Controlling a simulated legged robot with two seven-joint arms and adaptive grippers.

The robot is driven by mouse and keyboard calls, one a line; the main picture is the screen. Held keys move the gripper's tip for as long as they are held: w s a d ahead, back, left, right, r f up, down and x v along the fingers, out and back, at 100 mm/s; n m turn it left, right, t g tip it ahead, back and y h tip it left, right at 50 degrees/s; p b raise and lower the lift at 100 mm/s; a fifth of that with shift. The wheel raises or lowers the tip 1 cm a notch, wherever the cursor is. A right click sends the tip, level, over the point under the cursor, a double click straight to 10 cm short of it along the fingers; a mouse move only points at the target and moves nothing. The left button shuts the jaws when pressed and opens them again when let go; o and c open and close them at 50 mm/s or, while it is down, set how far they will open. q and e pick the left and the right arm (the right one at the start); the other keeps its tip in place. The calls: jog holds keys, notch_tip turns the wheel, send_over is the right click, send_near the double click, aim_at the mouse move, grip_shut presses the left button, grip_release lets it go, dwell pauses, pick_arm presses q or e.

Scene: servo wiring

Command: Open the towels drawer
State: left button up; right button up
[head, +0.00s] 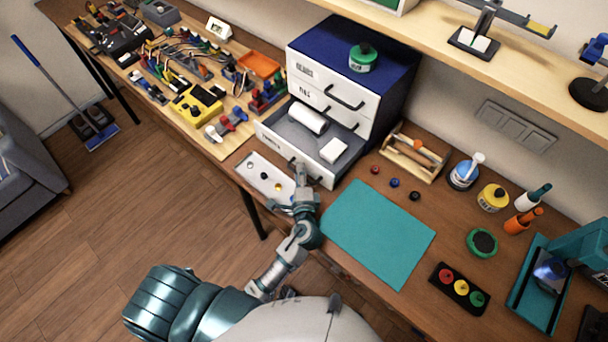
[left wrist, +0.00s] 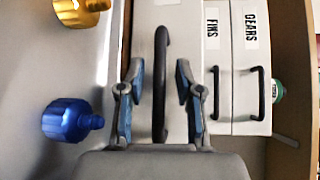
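The drawer cabinet (head: 385,55) has a blue top and white drawer fronts. Its bottom drawer (head: 276,146) stands pulled out, with a white roll (head: 307,118) and a white block (head: 333,151) inside. Its label is too small to read in the head view. My left gripper (head: 301,176) is at the front of this drawer. In the left wrist view, the dark bar handle (left wrist: 160,85) lies between the two spread fingers (left wrist: 158,72), with gaps visible on both sides. The two upper drawers are shut. My right gripper is not in view.
A white tray (head: 254,171) with small coloured parts lies left of the gripper; a blue part (left wrist: 70,120) shows close by in the wrist view. A teal mat (head: 378,232) and a wooden tool box (head: 412,152) lie to the right. A green tub (head: 362,58) stands on the cabinet.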

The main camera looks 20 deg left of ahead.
pick_arm(q)
jog(key=shift+a+f, duration=0.1)
jog(key=shift+f, duration=0.05)
jog(key=shift+s+d, duration=0.15)
jog(key=shift+d, duration=0.1)
jog(key=v, duration=1)
jog(key=shift+s, duration=0.75)
jog(key=shift+d, duration=0.1)
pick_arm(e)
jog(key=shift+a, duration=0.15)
pick_arm(q)
jog(key=shift+d+r, duration=0.2)
jog(key=shift+r, duration=0.05)
jog(key=shift+f, duration=0.1)
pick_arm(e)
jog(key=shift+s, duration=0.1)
